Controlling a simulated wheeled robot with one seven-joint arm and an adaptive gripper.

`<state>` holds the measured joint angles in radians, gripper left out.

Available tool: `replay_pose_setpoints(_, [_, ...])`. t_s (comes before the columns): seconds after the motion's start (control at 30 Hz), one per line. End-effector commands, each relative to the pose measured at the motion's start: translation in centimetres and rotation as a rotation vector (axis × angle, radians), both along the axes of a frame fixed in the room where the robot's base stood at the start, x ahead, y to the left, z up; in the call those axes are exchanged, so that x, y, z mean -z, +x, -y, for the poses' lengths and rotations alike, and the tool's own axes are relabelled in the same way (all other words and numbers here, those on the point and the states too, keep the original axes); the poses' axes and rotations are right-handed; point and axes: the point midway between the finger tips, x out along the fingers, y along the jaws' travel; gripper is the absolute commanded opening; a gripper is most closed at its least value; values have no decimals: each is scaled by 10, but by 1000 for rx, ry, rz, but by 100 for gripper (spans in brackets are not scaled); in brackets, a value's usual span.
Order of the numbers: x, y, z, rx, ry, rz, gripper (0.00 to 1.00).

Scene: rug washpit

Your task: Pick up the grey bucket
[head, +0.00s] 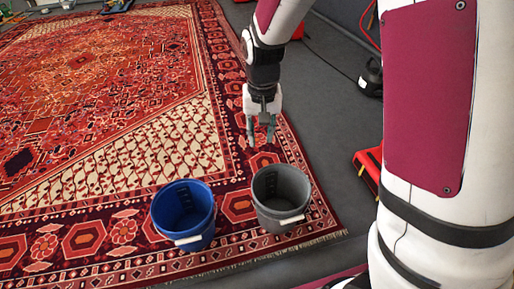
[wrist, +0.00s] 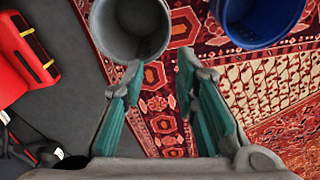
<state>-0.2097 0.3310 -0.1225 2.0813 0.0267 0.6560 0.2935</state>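The grey bucket (head: 280,198) stands upright on the patterned rug near its front right corner, with a pale handle grip at its front. In the wrist view the bucket (wrist: 131,28) is at the top, just beyond my fingertips and partly cut off by the frame. My gripper (head: 261,141) points down, behind the bucket in the head view. In the wrist view my gripper (wrist: 160,72) is open, with teal inner pads and nothing between the fingers. The bucket looks empty.
A blue bucket (head: 184,214) stands close to the left of the grey one; it also shows in the wrist view (wrist: 258,20). The red rug (head: 100,85) covers the left and middle floor. A red object (head: 369,166) lies on the grey floor at right.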

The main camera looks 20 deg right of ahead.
Motion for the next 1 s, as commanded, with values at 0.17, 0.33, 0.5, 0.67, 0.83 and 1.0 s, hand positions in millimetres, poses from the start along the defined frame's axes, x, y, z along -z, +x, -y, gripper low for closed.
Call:
replay_pose_setpoints(0.17, [116, 33, -9, 33, -37, -63, 27])
replay_pose_setpoints(0.33, [178, 45, -13, 52, -61, -90, 27])
replay_pose_setpoints(0.5, [203, 49, -14, 59, -71, -100, 27])
replay_pose_setpoints(0.67, [228, 47, -11, 60, -72, -102, 27])
replay_pose_setpoints(0.83, [261, 46, -9, 60, -72, -103, 27])
replay_pose_setpoints(1.0, [280, 46, -7, 59, -71, -101, 27])
